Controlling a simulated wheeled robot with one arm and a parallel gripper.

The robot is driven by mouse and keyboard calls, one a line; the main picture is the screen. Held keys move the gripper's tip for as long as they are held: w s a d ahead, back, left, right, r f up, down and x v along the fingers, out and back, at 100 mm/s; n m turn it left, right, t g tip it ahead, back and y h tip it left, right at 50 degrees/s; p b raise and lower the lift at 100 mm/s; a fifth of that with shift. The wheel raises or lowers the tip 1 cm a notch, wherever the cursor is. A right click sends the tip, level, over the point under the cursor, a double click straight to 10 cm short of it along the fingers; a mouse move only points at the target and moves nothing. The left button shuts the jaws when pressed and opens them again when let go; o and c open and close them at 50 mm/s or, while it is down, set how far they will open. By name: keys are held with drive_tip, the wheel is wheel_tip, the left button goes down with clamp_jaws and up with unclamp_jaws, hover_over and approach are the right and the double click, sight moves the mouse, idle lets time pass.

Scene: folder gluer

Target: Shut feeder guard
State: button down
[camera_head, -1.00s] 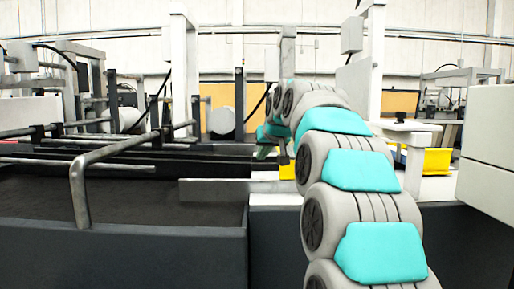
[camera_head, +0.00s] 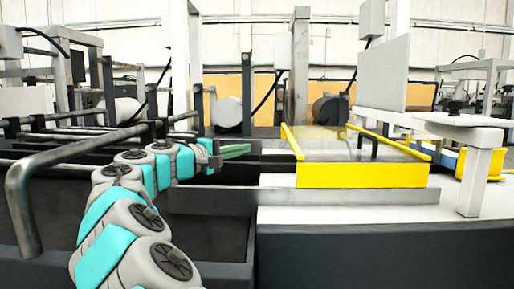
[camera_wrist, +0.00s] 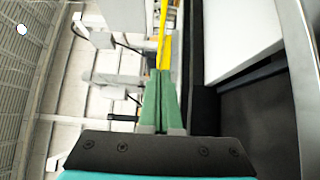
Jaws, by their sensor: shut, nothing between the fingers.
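The feeder guard is a clear panel in a yellow frame (camera_head: 362,175), on the white machine top right of centre in the head view. It looks low and nearly flat, with a black handle (camera_head: 368,142) standing on it. I cannot tell whether it is fully down. My gripper (camera_head: 248,149) has green fingers, closed together and empty. In the head view it points right, just left of the guard's left yellow rail, seemingly apart from it. In the wrist view the fingers (camera_wrist: 160,75) meet, with a yellow bar (camera_wrist: 163,38) beyond their tips.
Metal rails and a bent grey bar (camera_head: 22,215) stand over the dark feeder bed at left. A white bracket (camera_head: 480,170) stands right of the guard, and a white upright panel (camera_head: 384,75) behind it. The white top in front of the guard is clear.

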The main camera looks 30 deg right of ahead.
sight(296, 145)
drive_tip(key=s+x, duration=0.2)
drive_tip(key=x, duration=1)
drive_tip(key=shift+s+d+p, duration=0.3)
drive_tip(key=shift+s+d, duration=0.1)
drive_tip(key=shift+d, duration=0.05)
drive_tip(key=shift+f, duration=0.1)
drive_tip(key=shift+s+d+b, duration=0.2)
drive_tip(key=shift+s+d, duration=0.4)
drive_tip(key=shift+d, duration=0.35)
drive_tip(key=shift+s+d+b, duration=0.15)
drive_tip(key=shift+s+d, duration=0.45)
drive_tip(key=shift+d, duration=0.35)
drive_tip(key=w+v, duration=0.3)
drive_tip(key=v, duration=1)
drive_tip(key=shift+a, duration=0.35)
